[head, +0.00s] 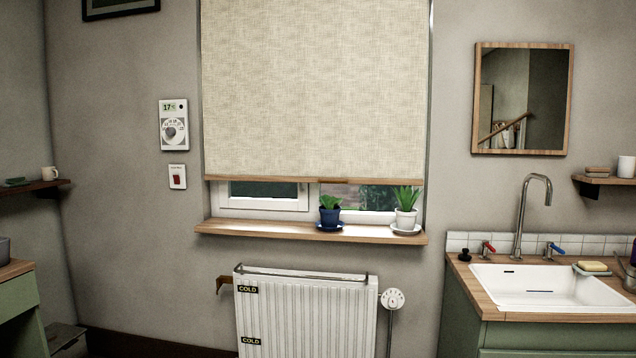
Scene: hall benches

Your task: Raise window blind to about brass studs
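The woven beige window blind (315,85) hangs over most of the window in the head view. Its wooden bottom bar (260,178) is a little above the sill, with a small brownish pull tab (333,180) near its middle. A strip of window (265,195) shows below the bar. I cannot make out brass studs beside the blind. The blind's top is out of the picture. Neither of my grippers is in view.
On the wooden sill (280,231) stand a blue plant pot (329,217) and a white plant pot (405,218), close below the blind. A white radiator (305,315) with a rail is beneath. A sink (550,287) with a tall tap (520,215) is at right.

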